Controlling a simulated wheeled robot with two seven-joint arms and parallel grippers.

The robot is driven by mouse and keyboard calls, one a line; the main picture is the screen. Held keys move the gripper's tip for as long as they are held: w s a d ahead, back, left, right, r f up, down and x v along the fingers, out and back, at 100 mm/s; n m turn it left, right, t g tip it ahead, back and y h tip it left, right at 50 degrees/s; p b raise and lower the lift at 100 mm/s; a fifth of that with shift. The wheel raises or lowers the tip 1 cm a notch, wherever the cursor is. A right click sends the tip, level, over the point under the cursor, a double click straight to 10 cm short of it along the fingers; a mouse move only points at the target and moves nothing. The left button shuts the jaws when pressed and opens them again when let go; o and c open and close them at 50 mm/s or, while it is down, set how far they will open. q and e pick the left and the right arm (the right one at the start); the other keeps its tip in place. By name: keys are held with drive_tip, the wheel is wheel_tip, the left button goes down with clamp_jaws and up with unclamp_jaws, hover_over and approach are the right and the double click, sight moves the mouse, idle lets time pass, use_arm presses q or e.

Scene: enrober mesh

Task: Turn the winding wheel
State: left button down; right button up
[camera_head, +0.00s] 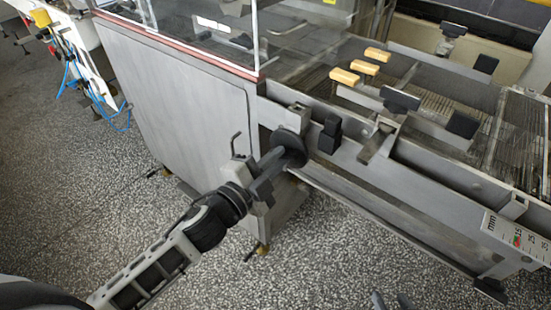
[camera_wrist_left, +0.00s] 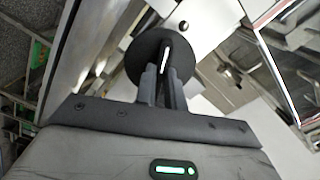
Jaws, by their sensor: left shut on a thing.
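The winding wheel (camera_head: 292,146) is a dark round disc on the side rail of the grey machine. In the left wrist view the wheel (camera_wrist_left: 140,60) is a black disc with a pale, narrow part near its middle. My left gripper (camera_head: 272,160) reaches it from the lower left and is shut on it. In the left wrist view the left fingertips (camera_wrist_left: 163,74) lie close together against the wheel's face and hide part of it. My right gripper (camera_head: 390,302) shows only as two dark fingertips at the bottom edge, apart, with nothing seen between them.
A black block (camera_head: 330,134) stands on the rail just right of the wheel. Several yellow bars (camera_head: 364,67) lie on the mesh conveyor behind. A grey cabinet (camera_head: 180,100) with clear guards stands left. Speckled floor (camera_head: 330,250) is open in front.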

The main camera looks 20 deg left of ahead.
use_arm(q)
drive_tip(key=c, duration=1.5)
unclamp_jaws()
drive_tip(key=shift+b+v, duration=1.3)
drive_tip(key=shift+v, duration=6.65)
drive_tip(key=d+f+n+g+y, duration=0.1)
drive_tip(key=d+f+n+g, duration=0.1)
drive_tip(key=f+n, duration=0.2)
drive_tip(key=d+f+n+g+y, duration=0.1)
drive_tip(key=d+f+n+g, duration=0.1)
drive_tip(key=f+n, duration=0.3)
drive_tip(key=d+f+n+g, duration=0.1)
drive_tip(key=f+n+g, duration=0.1)
drive_tip(key=f+n, duration=0.3)
drive_tip(key=shift+s+d+y+p, duration=0.25)
drive_tip(key=shift+d+y+p, duration=0.05)
drive_tip(key=shift+d+y, duration=0.1)
